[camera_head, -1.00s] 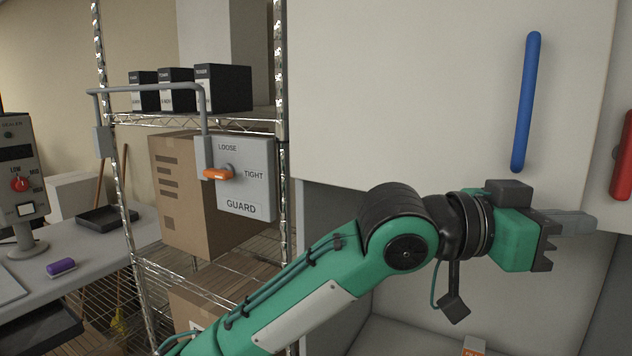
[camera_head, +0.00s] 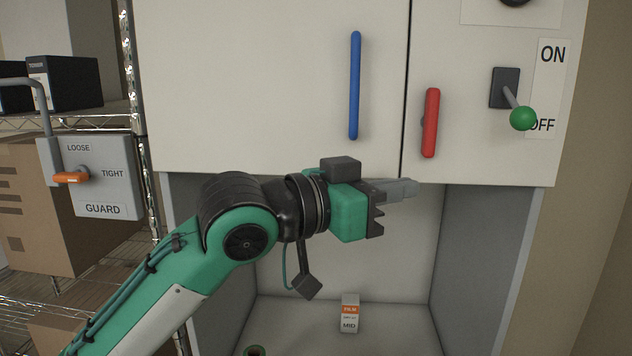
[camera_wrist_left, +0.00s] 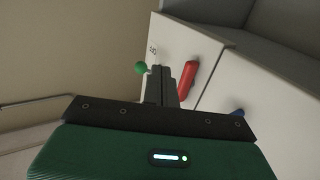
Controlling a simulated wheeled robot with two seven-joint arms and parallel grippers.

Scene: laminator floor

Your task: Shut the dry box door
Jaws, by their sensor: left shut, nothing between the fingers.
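A pale cabinet door (camera_head: 270,90) with a vertical blue handle (camera_head: 355,86) hangs beside a narrower pale panel (camera_head: 470,60) with a red handle (camera_head: 430,122). No sign names either as the dry box. The two faces look about level, with a thin dark seam between them. My left gripper (camera_head: 408,188) is shut and empty, by the lower edge of the fronts below the red handle. Its fingers (camera_wrist_left: 162,85) show in the left wrist view between the red handle (camera_wrist_left: 187,80) and a green knob. Contact with the door cannot be told. My right gripper is not in view.
A green-knobbed lever (camera_head: 523,118) sits by ON/OFF marks at right. An open bay (camera_head: 480,270) below the fronts holds a small film box (camera_head: 349,313). A wire rack with a GUARD panel (camera_head: 104,180) stands at left.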

